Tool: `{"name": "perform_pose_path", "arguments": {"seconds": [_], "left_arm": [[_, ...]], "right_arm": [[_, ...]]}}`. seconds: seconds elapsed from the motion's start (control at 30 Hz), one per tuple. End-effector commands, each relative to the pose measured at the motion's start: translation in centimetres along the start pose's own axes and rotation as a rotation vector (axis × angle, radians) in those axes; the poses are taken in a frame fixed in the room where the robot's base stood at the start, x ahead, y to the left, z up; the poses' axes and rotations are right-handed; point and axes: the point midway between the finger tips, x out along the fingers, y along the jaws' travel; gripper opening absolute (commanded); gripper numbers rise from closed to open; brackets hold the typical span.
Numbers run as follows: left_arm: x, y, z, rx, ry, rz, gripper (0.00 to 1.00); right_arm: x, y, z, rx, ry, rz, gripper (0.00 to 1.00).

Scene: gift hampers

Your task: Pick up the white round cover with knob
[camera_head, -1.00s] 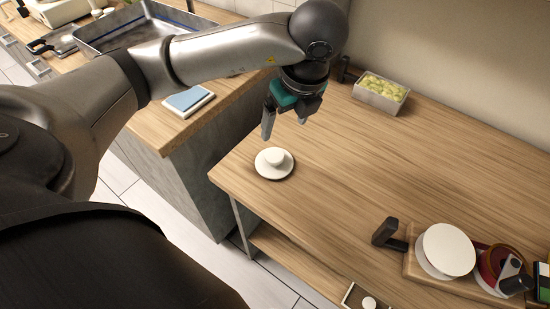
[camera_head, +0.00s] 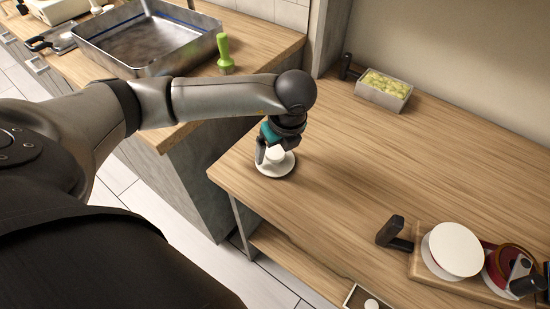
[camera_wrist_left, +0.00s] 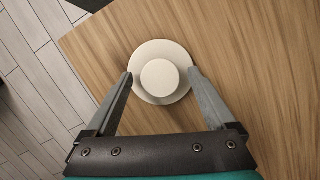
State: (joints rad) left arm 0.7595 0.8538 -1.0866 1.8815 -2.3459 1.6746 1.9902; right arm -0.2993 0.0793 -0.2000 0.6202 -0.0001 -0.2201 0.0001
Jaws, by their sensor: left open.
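The white round cover (camera_head: 272,168) lies flat on the wooden table near its left corner, with its knob (camera_head: 276,153) facing up. My left gripper (camera_head: 270,158) is directly over it, pointing down, and hides part of it in the head view. In the left wrist view the cover (camera_wrist_left: 160,101) shows whole, with its round knob (camera_wrist_left: 160,76) in the middle. There the open fingers of my left gripper (camera_wrist_left: 160,76) lie on either side of the knob, and no contact with it shows. My right gripper is out of view.
A metal box of greenish pieces (camera_head: 384,91) stands at the back of the table (camera_head: 340,180). A wooden board (camera_head: 424,268) at the right bears a white disc (camera_head: 456,249) and a red round item (camera_head: 495,265). A metal tray (camera_head: 150,62) and a green-handled brush (camera_head: 224,55) are on the other counter.

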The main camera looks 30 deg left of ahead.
Motion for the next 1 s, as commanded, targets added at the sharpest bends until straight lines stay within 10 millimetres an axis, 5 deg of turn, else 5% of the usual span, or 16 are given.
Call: {"name": "perform_pose_path", "arguments": {"seconds": [0.23, 1.0], "left_arm": [[0.14, -0.04, -0.03, 0.001, 0.001, -0.002, 0.88], [0.10, -0.06, -0.03, 0.001, 0.001, -0.002, 0.01]], "right_arm": [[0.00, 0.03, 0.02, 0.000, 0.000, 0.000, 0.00], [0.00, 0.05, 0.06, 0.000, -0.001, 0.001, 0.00]]}}
